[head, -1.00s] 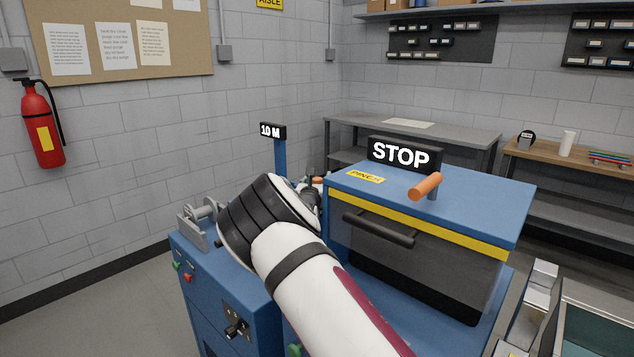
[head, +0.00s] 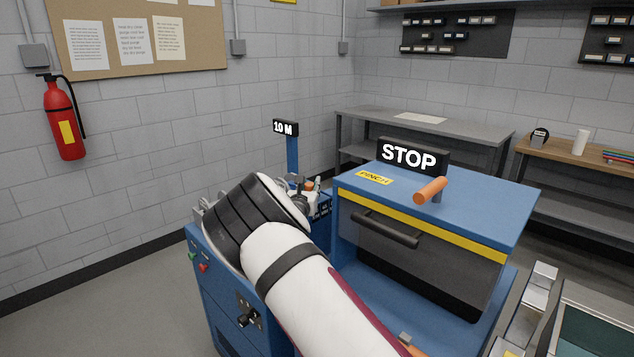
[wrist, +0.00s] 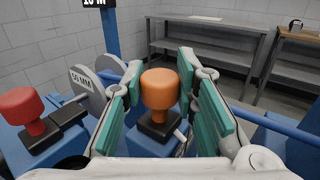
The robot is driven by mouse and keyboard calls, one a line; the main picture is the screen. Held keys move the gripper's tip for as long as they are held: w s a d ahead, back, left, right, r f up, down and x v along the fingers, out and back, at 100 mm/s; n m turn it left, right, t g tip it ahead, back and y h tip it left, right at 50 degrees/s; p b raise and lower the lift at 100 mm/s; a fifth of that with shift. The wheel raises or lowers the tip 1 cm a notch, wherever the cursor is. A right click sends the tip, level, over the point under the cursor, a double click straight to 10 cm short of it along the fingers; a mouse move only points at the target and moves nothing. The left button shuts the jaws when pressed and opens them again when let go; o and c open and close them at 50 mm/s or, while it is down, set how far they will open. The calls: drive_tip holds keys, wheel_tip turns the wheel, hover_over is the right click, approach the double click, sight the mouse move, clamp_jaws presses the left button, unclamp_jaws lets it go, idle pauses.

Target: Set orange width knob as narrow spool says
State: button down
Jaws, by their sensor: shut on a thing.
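The orange width knob (wrist: 160,88) stands upright on a black square base in the wrist view. The teal-padded fingers of my gripper (wrist: 160,72) are on either side of it, shut on it. A grey spool flange (wrist: 88,88) marked "50 MM" stands to the left of the knob; I cannot tell from this view how wide its spool is. In the head view a bit of orange (head: 309,186) shows past my wrist, probably the knob. My arm hides most of the gripper and the machine top there.
A red knob (wrist: 22,105) on a black base is at the left of the wrist view. A blue machine with a lit STOP sign (head: 408,155) and a dark-fronted guard (head: 420,262) stands right of my arm. A "10 M" display (head: 285,128) rises on a post behind.

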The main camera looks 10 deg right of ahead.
drive_tip(key=shift+a+f, duration=0.15)
drive_tip(key=shift+a, duration=0.1)
drive_tip(key=c, duration=1.2)
unclamp_jaws()
drive_tip(key=shift+s+a, duration=0.1)
drive_tip(key=shift+c, duration=0.2)
drive_tip(key=shift+s, duration=0.1)
drive_tip(key=v, duration=1.1)
drive_tip(key=shift+s, duration=0.4)
